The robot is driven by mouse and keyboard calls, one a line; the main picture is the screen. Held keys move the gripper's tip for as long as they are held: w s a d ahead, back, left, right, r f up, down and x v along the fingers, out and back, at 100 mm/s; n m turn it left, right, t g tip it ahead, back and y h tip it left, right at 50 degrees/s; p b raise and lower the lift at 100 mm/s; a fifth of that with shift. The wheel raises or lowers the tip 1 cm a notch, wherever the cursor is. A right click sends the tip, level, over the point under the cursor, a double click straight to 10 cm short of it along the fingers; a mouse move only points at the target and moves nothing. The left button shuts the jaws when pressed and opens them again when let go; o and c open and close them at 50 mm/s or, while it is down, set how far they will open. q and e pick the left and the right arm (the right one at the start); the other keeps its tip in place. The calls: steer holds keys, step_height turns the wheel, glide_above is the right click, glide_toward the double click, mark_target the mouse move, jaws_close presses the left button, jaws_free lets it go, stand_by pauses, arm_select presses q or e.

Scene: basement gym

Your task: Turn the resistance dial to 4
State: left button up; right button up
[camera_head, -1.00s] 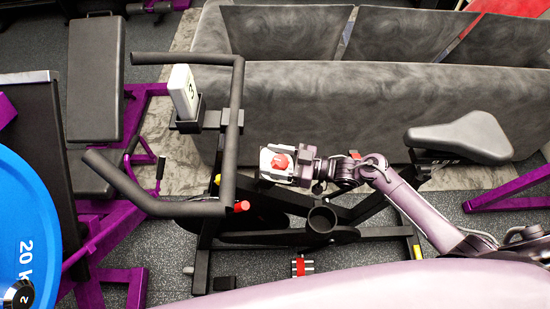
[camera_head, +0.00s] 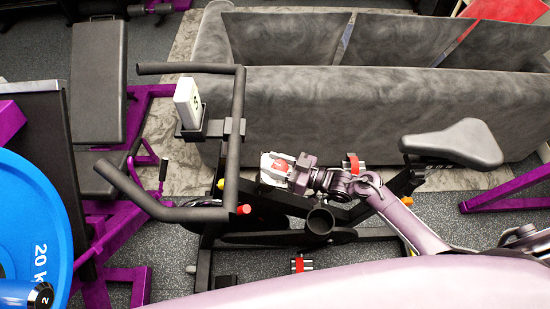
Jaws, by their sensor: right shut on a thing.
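The exercise bike stands in the middle, with black handlebars (camera_head: 233,135) and a white display (camera_head: 187,103) on its front post. The display's figure is too small to read now. The red resistance dial (camera_head: 282,165) sits on the bike frame behind the handlebars. My right gripper (camera_head: 274,166) is shut on the red dial, its pale fingers around the knob, which they partly cover. The dial's setting cannot be read. My left gripper is not in view.
A grey sofa (camera_head: 350,105) stands behind the bike. A blue weight plate (camera_head: 28,215) and a purple-framed bench (camera_head: 98,95) are at the left.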

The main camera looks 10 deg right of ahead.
mark_target(282, 168)
steer(key=m+t+h+p, duration=0.1)
steer(key=m+h+p, duration=0.1)
steer(key=m+t+h+p, duration=0.1)
steer(key=m+h+p, duration=0.1)
steer(key=m+t+h+p, duration=0.1)
steer(key=m+h+p, duration=0.1)
steer(key=m+p, duration=0.1)
steer(key=shift+w+d+r+t, duration=0.15)
steer(key=shift+w+r+t, duration=0.1)
steer(key=shift+t, duration=0.15)
steer(key=m+h+p, duration=0.2)
steer(key=m+h, duration=0.1)
steer(key=shift+d+f+t+p, duration=0.2)
steer(key=shift+t+p, duration=0.1)
steer(key=shift+d+f+m+h+p, duration=0.1)
steer(key=shift+m+h+p, duration=0.15)
steer(key=shift+m+h, duration=0.3)
steer(key=shift+d+f+m+h+p, duration=0.1)
steer(key=shift+m+h+p, duration=0.15)
steer(key=shift+m+h, duration=0.3)
steer(key=shift+w+h, duration=0.1)
steer(key=shift+h, duration=0.2)
steer(key=o, duration=1)
steer(key=shift+v, duration=3.9)
